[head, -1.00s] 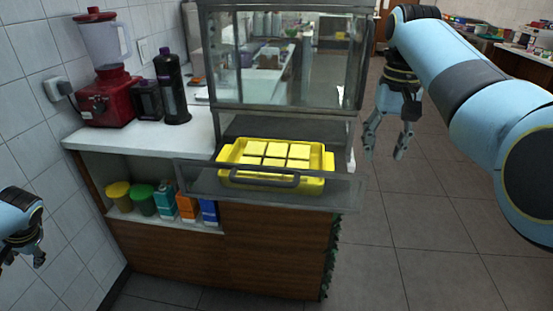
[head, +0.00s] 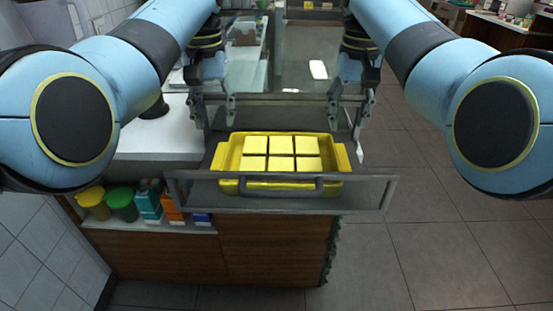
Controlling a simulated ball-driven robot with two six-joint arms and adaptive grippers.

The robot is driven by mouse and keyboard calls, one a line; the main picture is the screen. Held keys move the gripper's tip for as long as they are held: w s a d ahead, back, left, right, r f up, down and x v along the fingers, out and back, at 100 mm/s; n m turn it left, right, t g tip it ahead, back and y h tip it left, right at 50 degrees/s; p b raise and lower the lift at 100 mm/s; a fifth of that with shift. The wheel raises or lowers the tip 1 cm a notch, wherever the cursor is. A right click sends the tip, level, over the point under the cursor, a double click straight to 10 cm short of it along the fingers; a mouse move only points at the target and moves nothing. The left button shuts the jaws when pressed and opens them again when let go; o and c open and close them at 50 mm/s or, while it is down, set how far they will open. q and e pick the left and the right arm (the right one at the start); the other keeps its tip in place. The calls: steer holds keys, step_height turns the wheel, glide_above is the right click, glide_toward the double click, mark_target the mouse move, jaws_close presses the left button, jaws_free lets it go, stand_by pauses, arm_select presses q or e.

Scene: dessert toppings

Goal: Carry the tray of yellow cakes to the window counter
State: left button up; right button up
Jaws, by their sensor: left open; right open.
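A yellow tray (head: 230,157) with handles at both ends sits on the lowered glass door of a display case, in the middle of the head view. Several yellow square cakes (head: 281,146) lie in it in two rows. My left gripper (head: 215,118) is open, above and behind the tray's left end, fingers pointing down. My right gripper (head: 347,120) is open, above and behind the tray's right end, fingers pointing down. Neither is closed on the tray. No window counter can be made out for sure.
The open door's glass front with a dark handle (head: 270,187) stands before the tray. A white counter (head: 150,146) lies left, with a shelf of tubs and cartons (head: 122,204) below. Tiled floor (head: 420,240) is free on the right. Another counter (head: 497,27) stands far right.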

mark_target(220, 154)
arm_select(q)
step_height(220, 154, down, 11)
steer(key=shift+f, duration=0.1)
arm_select(e)
step_height(220, 154, down, 11)
steer(key=shift+r, duration=0.1)
arm_select(q)
steer(key=shift+c, duration=0.2)
arm_select(e)
steer(key=shift+c, duration=0.2)
arm_select(q)
steer(key=shift+w, duration=0.1)
jaws_close()
arm_select(e)
steer(key=shift+d, duration=0.1)
jaws_close()
arm_select(q)
steer(key=shift+a, duration=0.1)
arm_select(e)
steer(key=shift+w, duration=0.1)
